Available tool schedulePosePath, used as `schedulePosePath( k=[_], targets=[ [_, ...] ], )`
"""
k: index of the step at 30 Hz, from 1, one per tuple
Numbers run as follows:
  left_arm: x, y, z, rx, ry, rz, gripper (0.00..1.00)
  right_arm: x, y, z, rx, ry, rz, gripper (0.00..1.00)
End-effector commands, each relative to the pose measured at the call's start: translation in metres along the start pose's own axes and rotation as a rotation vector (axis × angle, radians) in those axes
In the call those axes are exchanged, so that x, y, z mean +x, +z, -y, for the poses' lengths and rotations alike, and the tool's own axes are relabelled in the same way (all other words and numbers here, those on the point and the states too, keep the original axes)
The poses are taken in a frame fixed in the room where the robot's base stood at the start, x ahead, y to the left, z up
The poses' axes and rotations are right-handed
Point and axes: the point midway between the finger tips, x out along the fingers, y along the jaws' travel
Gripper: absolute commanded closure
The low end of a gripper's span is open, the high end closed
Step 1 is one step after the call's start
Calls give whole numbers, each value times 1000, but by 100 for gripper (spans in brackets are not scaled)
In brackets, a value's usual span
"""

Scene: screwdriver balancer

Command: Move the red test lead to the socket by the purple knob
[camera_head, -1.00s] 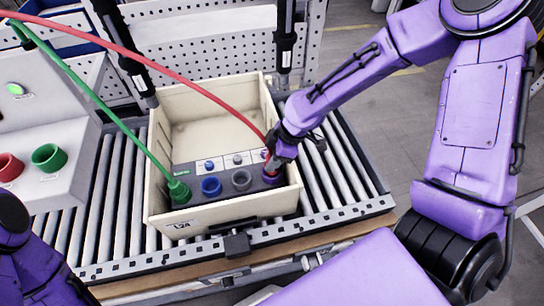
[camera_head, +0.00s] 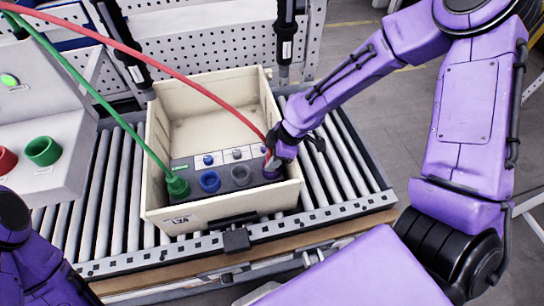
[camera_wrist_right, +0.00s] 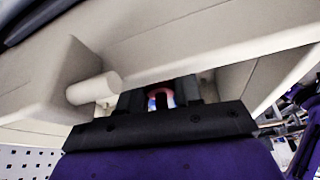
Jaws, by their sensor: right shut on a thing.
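The red test lead (camera_head: 190,80) arcs from the upper left down into the cream box (camera_head: 160,218). My right gripper (camera_head: 272,163) is shut on the lead's end, low at the box's right side. It is right at the purple socket (camera_head: 272,174), at the right end of the socket row. The gripper hides the plug, so I cannot tell how far it sits in the socket. In the right wrist view, a small reddish ring (camera_wrist_right: 160,91) shows between the dark jaws. My left arm shows at the lower left; its gripper is out of view.
A green lead's plug (camera_head: 178,186) sits at the row's left end. The blue socket (camera_head: 210,181) and grey socket (camera_head: 241,176) between look empty. The box stands on a roller conveyor (camera_head: 330,170). A grey console (camera_head: 40,110) with red and green rings is at left.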

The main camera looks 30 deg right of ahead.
Motion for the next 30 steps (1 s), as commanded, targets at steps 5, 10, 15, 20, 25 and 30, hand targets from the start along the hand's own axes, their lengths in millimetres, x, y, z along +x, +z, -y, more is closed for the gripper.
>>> schedulePosePath(
  k=[5, 10, 15, 20, 25, 30],
  targets=[
    [0, 0, 0, 0, 0, 0, 100, 0, 0, 0, 0, 0, 0, 63],
    [0, 0, 0, 0, 0, 0, 100, 0, 0, 0, 0, 0, 0, 37],
    [0, 0, 0, 0, 0, 0, 100, 0, 0, 0, 0, 0, 0, 37],
    [0, 0, 0, 0, 0, 0, 100, -16, -1, -2, 1, 5, -3, 37],
    [0, 0, 0, 0, 0, 0, 100, -55, -2, -1, -2, 6, -5, 37],
    [0, 0, 0, 0, 0, 0, 100, -90, -1, -1, -1, 4, -3, 37]
  ],
)
